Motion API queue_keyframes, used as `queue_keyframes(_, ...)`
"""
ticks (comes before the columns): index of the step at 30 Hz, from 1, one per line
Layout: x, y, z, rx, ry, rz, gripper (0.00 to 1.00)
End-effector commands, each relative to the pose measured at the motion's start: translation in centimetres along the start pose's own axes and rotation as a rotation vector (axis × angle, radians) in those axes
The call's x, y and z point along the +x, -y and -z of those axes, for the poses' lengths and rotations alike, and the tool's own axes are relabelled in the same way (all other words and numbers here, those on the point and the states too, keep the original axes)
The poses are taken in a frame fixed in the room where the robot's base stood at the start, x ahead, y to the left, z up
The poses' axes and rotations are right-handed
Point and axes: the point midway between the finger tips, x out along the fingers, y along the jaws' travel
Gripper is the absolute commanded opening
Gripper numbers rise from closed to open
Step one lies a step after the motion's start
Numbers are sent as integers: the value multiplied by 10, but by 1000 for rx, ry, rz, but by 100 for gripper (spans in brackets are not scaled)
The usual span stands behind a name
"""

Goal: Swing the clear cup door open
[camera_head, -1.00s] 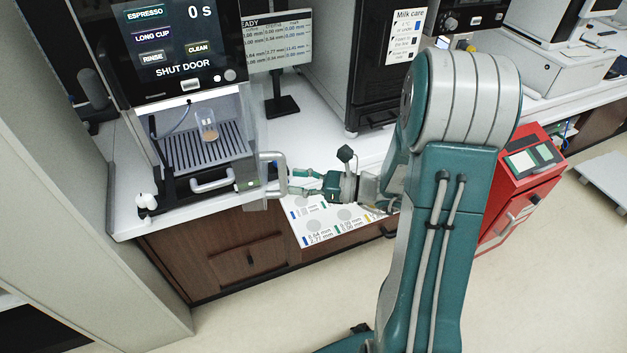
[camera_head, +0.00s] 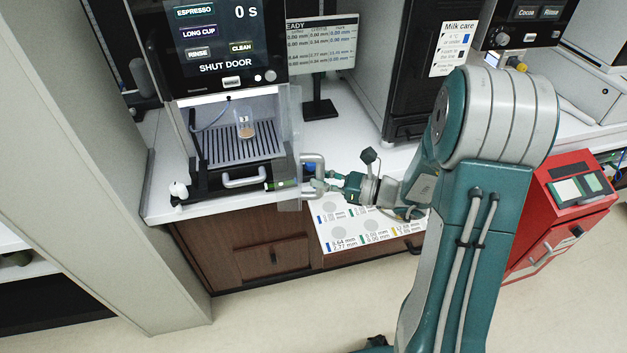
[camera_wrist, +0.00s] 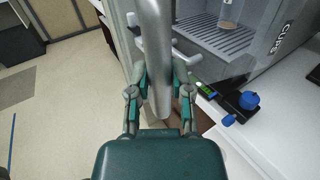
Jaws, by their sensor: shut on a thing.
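The clear cup door (camera_head: 289,140) is a see-through panel at the right side of the coffee machine's cup bay. It looks nearly edge-on in the head view, standing out toward the front; its exact angle is hard to tell. Its grey bar handle (camera_head: 322,160) is on the panel's right. My gripper (camera_head: 318,183) is shut on the lower part of this handle. In the wrist view the handle (camera_wrist: 154,50) runs upright between the two fingers of my gripper (camera_wrist: 160,85). A cup (camera_head: 244,126) with brown contents stands on the slatted drip tray (camera_head: 215,155).
The machine's screen (camera_head: 223,40) reads SHUT DOOR. A monitor (camera_head: 322,50) and a black milk unit (camera_head: 412,80) stand to the right. A sheet with grey circles (camera_head: 350,240) is below my gripper. A red cabinet (camera_head: 560,205) stands at right. The floor in front is clear.

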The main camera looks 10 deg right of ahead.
Motion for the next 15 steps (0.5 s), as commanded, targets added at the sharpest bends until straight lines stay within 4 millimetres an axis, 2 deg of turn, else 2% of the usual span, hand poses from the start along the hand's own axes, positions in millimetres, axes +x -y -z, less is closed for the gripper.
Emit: queue_keyframes(15,-33,30,0,-4,-1,1,0)
